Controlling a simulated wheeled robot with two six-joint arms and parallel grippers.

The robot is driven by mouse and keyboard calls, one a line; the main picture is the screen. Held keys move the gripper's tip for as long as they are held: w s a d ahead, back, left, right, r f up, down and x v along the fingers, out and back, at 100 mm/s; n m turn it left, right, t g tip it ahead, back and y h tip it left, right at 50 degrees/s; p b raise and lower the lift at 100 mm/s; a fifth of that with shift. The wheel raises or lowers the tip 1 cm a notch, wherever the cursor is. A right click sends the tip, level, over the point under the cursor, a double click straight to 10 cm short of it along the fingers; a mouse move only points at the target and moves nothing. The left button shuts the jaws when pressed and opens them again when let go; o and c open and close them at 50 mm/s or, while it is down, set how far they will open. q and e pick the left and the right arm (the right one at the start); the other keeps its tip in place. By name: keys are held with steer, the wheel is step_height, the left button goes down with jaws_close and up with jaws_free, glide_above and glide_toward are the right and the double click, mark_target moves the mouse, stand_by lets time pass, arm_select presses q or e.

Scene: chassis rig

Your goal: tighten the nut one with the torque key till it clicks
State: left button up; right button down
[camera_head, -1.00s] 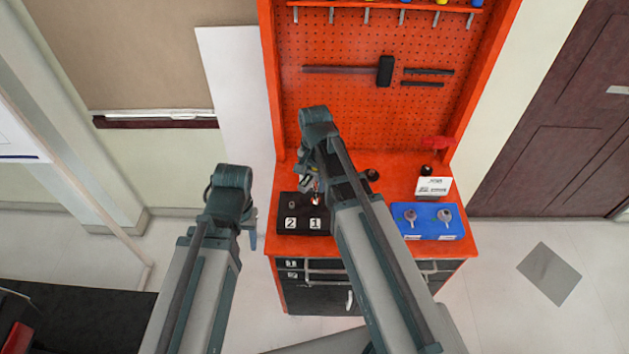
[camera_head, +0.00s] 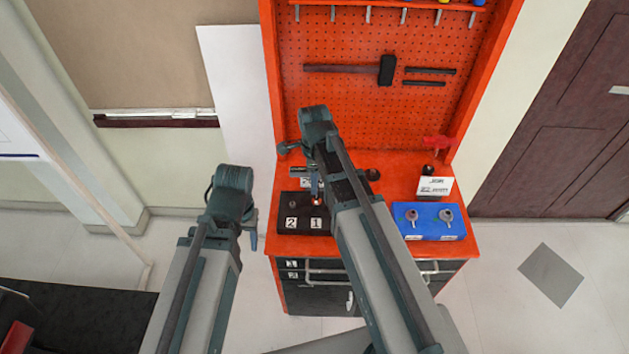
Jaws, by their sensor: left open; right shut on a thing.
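A black block (camera_head: 305,223) with white labels 2 and 1 sits at the front left of the orange bench. A small shiny nut one (camera_head: 317,203) shows above label 1. A dark post (camera_head: 292,205) stands above label 2. My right gripper (camera_head: 314,182) hangs just above and behind nut one, partly hidden by my arm. It is shut on a slim tool, presumably the torque key (camera_head: 315,192), whose lower end is at or just over the nut; contact cannot be told. My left gripper (camera_head: 254,232) is open and empty, left of the bench.
A blue tray (camera_head: 429,233) with two grey round-headed pieces lies at the bench's right. A white box (camera_head: 435,186) stands behind it.

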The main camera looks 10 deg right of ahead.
steer(key=m, duration=0.3)
steer(key=shift+w, duration=0.1)
steer(key=shift+n, duration=0.4)
steer(key=shift+r, duration=0.2)
